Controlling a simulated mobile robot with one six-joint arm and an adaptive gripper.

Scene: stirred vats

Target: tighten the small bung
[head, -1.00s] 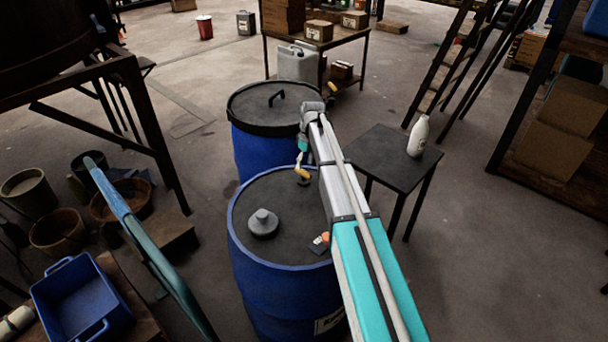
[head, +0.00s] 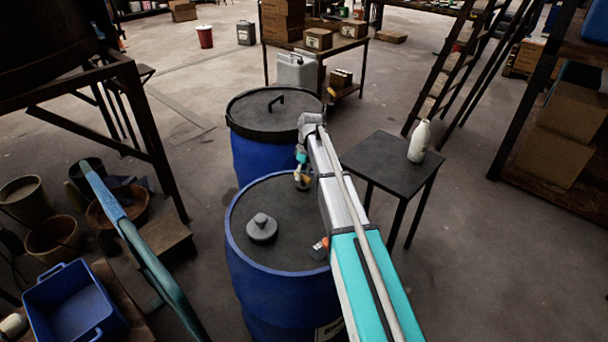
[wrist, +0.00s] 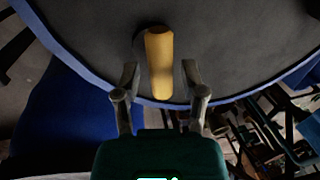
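A blue drum (head: 275,290) with a dark grey top stands in front of me. A yellow stub (head: 304,182), seemingly the small bung or a handle on it, stands near the drum's far right rim, partly hidden by my gripper (head: 301,165). In the wrist view the yellow stub (wrist: 160,62) stands between the fingers of my gripper (wrist: 160,70), near the drum rim. The fingers are open, one on each side, with a visible gap to each. How the stub seats in the lid is hidden.
A larger grey bung (head: 262,228) sits on the same drum top. A small orange-and-dark item (head: 320,247) lies near its right edge. A second blue drum (head: 245,155) with a black lid stands behind. A dark table (head: 385,165) with a white bottle (head: 419,142) stands right.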

